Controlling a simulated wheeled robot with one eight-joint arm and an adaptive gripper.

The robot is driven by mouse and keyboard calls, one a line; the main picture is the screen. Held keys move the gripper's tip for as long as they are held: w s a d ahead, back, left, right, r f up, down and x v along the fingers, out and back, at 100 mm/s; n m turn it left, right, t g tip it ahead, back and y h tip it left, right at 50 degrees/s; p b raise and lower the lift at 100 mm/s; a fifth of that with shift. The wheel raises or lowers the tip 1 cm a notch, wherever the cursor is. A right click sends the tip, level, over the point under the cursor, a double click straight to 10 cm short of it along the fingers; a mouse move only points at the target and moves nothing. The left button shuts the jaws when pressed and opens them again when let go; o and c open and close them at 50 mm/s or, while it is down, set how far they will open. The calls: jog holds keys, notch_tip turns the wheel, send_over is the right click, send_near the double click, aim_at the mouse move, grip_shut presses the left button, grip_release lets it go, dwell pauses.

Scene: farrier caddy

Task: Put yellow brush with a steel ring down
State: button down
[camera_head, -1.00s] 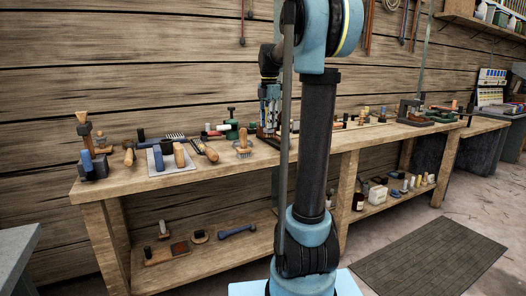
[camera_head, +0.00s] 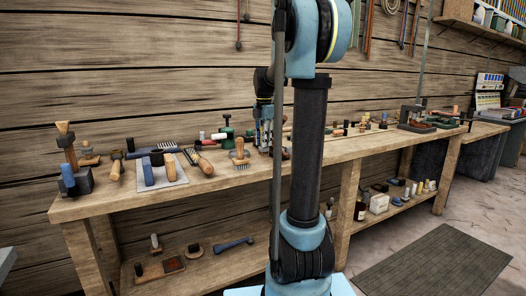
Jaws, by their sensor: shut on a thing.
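My gripper (camera_head: 264,132) is low over the workbench (camera_head: 120,199), just left of my arm column, which hides part of the view. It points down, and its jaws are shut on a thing. The yellow brush with a steel ring cannot be made out clearly at this size; the held thing is mostly hidden by the fingers and my arm. I cannot tell whether it touches the bench top.
A wooden-handled brush (camera_head: 240,152) and a green tool (camera_head: 227,133) stand left of my gripper. A pale mat (camera_head: 174,184) with blocks lies farther left. More tools crowd the right side, with a dark stand (camera_head: 417,124). The front bench strip is mostly clear.

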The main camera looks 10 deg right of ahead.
jog(key=shift+f, duration=1.95)
jog(key=c, duration=1.3)
grip_release()
jog(key=shift+c, duration=0.2)
jog(key=shift+r, duration=0.1)
notch_tip(320, 180, up, 12)
jog(key=shift+s+f, duration=0.1)
jog(key=s+f+m+t, duration=0.1)
jog(key=s+f+m, duration=0.5)
jog(key=s, duration=0.4)
jog(key=s+f+m, duration=0.5)
jog(key=s+m, duration=0.2)
jog(key=s, duration=0.4)
jog(key=s+f+m+t, duration=0.1)
jog(key=s+f+m, duration=0.9)
jog(key=f, duration=0.7)
jog(key=s, duration=0.3)
jog(key=shift+s+m, duration=0.3)
jog(key=shift+s, duration=0.05)
